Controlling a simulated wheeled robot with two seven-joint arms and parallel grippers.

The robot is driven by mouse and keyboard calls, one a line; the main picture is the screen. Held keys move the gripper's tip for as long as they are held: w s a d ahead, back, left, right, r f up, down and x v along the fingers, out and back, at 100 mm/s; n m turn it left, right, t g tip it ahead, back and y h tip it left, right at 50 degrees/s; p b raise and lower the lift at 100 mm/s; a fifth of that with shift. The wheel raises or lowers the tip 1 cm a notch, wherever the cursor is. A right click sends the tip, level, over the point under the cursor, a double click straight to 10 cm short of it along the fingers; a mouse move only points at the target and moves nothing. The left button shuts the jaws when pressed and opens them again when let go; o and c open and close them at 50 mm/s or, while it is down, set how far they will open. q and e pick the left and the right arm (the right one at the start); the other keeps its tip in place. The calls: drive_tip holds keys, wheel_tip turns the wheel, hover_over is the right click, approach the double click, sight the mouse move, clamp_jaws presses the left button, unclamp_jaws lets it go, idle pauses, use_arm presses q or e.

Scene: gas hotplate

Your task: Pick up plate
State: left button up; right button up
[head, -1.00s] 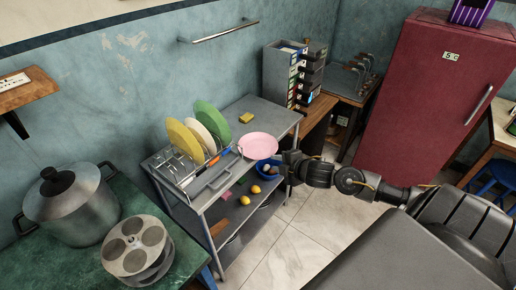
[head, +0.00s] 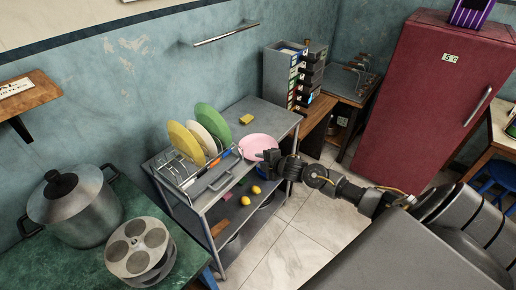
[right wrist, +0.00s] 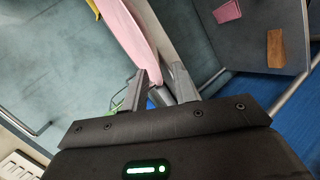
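A pink plate (head: 257,144) lies at the right edge of the metal cart top. My right gripper (head: 269,156) is at the plate's near right rim in the head view. In the right wrist view the plate (right wrist: 128,30) appears edge-on, and its rim reaches between the two fingers of the right gripper (right wrist: 159,73). The fingers are apart, with a visible gap beside the rim. The head view partly hides the fingertips and plate edge. My left gripper is not in view.
The metal cart (head: 262,112) also bears a dish rack (head: 184,178) with yellow (head: 183,143), white and green plates, and a yellow sponge (head: 246,119). Its lower shelf holds lemons (head: 256,190). A grey drawer tower (head: 284,72) stands behind.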

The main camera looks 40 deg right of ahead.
drive_tip(key=shift+c, duration=0.5)
clamp_jaws()
drive_tip(key=shift+r, duration=0.15)
wheel_tip(320, 180, up, 18)
drive_tip(key=p, duration=0.1)
